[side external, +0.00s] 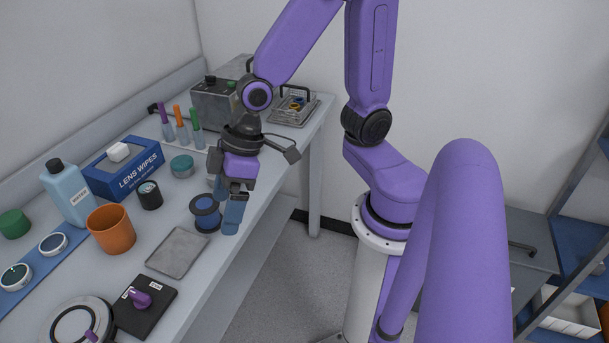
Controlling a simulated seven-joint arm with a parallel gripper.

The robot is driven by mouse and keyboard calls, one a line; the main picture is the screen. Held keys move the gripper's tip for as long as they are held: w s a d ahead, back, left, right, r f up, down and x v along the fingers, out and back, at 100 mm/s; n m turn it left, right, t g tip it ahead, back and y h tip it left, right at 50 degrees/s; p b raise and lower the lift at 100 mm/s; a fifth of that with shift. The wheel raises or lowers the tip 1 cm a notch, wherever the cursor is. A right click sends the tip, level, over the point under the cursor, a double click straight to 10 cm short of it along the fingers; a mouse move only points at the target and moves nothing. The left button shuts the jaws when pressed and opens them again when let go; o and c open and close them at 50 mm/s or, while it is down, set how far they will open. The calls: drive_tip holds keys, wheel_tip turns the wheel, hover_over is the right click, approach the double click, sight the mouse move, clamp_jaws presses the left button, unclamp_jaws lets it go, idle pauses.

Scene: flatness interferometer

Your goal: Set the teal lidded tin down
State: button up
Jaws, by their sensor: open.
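The teal lidded tin (182,166) stands upright on the grey bench, right of the lens wipes box. Nothing holds it. My gripper (226,208) points down over the bench near its front edge, to the right of the tin and apart from it. Its jaws are open, and I see nothing between them. The far finger is partly hidden by the near one.
A dark blue spool (205,212) stands just left of my fingers; whether they touch is unclear. A small black jar (149,195), orange cup (111,228), lens wipes box (124,175) and flat grey tray (178,252) are nearby. Coloured bottles (181,130) stand behind.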

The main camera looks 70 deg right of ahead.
drive_tip(key=s+d+r+n+g+h, duration=0.2)
drive_tip(key=s+d+n+h, duration=0.1)
drive_tip(key=s+d, duration=0.5)
drive_tip(key=s+n, duration=0.1)
drive_tip(key=s, duration=0.2)
drive_tip(key=shift+s+r+n+h, duration=0.25)
drive_tip(key=shift+r+n+h, duration=0.05)
drive_tip(key=shift+r, duration=0.1)
idle(0.4)
